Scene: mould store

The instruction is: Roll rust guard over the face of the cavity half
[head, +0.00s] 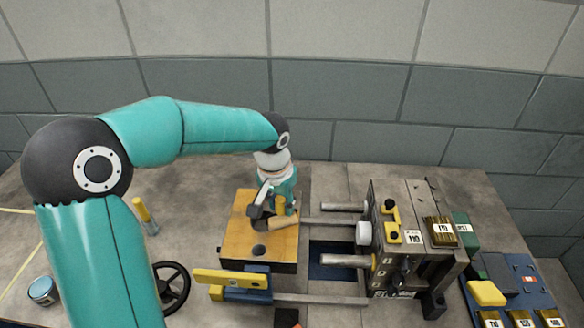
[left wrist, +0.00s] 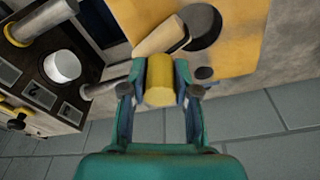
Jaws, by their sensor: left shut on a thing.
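The cavity half (head: 235,248) lies on the bench with its flat orange-yellow face up; the face also fills the top of the left wrist view (left wrist: 240,50). It has dark round recesses. My left gripper (head: 276,208) is over the face, shut on the yellow handle (left wrist: 160,80) of a roller. The roller's cream sleeve (left wrist: 160,36) lies at or just above the face, beside the large dark recess (left wrist: 202,27); contact is hard to tell. The sleeve also shows in the head view (head: 284,223). My right gripper is in neither view.
The other mould half (head: 386,275), with steel guide bars, stands to the right. A blue tray (head: 512,275) with brass blocks is farther right. A black handwheel (head: 172,286), a yellow-handled tool (head: 143,212) and a blue can (head: 42,290) are left. Bench is clear behind.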

